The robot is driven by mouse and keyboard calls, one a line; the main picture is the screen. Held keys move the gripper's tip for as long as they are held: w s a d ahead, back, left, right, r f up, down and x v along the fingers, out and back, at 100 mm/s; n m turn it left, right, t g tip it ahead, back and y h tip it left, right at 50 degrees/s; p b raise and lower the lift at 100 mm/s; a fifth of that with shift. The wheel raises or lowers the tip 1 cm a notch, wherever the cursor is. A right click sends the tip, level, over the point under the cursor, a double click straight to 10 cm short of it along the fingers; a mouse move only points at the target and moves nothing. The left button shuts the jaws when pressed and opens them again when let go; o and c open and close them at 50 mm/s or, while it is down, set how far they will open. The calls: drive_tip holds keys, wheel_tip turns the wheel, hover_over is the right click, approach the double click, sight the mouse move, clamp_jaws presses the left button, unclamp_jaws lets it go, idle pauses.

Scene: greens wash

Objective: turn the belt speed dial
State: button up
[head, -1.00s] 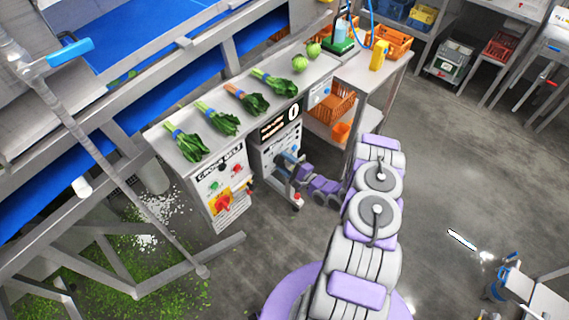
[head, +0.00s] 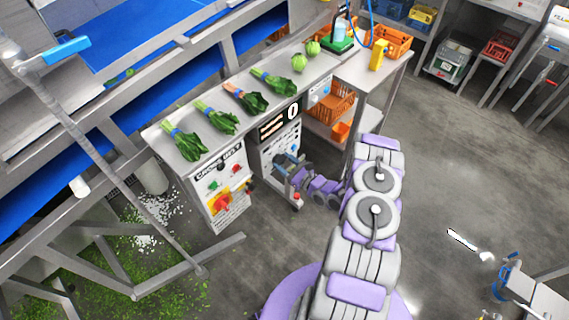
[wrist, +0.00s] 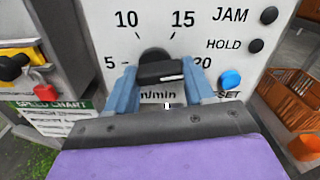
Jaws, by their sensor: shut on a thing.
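The belt speed dial (wrist: 160,72) is a black knob on a white panel (wrist: 200,35) marked 5, 10, 15, 20 and m/min in the wrist view. My gripper (wrist: 165,85) has its two blue fingers on either side of the knob's bar and is shut on it. The knob's bar lies nearly level, with a pale mark toward its right end. In the head view my gripper (head: 295,178) is at the front of the control box; the dial is hidden there. A display (head: 292,112) above reads 0.
The JAM and HOLD buttons and a blue SET button (wrist: 230,80) sit right of the dial. Bunches of greens (head: 187,145) lie on the counter above. An orange crate (wrist: 290,100) is at right.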

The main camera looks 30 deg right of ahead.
drive_tip(key=shift+f+m, duration=0.3)
drive_tip(key=shift+m, duration=0.8)
drive_tip(key=shift+s+f, duration=0.1)
drive_tip(key=o, duration=0.8)
drive_tip(key=shift+o, duration=1.2)
drive_tip(key=shift+d, duration=0.1)
drive_tip(key=p+v, duration=0.2)
drive_tip(key=v, duration=1.5)
drive_tip(key=shift+d, duration=0.1)
